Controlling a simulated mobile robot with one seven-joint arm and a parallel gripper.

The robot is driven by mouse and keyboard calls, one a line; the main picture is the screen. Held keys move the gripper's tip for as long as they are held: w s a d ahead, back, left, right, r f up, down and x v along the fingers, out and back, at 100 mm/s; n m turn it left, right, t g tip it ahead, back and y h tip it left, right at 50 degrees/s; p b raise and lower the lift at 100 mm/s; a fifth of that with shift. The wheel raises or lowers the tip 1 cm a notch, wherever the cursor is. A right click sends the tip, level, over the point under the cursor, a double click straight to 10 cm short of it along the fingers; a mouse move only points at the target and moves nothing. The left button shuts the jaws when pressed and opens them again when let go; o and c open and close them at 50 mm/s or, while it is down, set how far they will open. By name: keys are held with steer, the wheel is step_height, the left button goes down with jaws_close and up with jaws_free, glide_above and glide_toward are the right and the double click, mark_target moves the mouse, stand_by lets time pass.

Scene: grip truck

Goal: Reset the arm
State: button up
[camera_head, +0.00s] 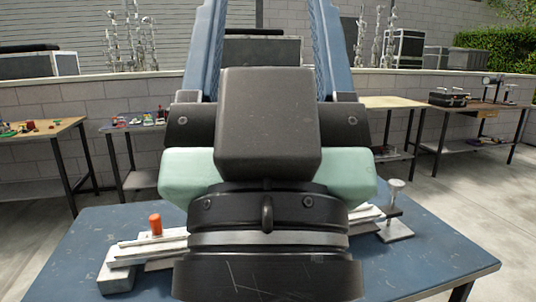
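My arm (268,205) fills the middle of the head view, with dark and pale green links close to the camera. It stands in front of the blue table and hides the table's centre. My gripper's fingers do not show, so I cannot see whether it is open or holds anything.
A blue table (75,262) is in front of me. On it are metal pieces (150,250) with an orange cylinder (155,224) at left, and a metal stand (395,210) at right. Workbenches (40,129) line the block wall (85,93) behind. Open floor (500,220) shows at right.

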step_height(320, 180, up, 22)
steer(key=p, duration=2)
steer(key=shift+r, duration=0.25)
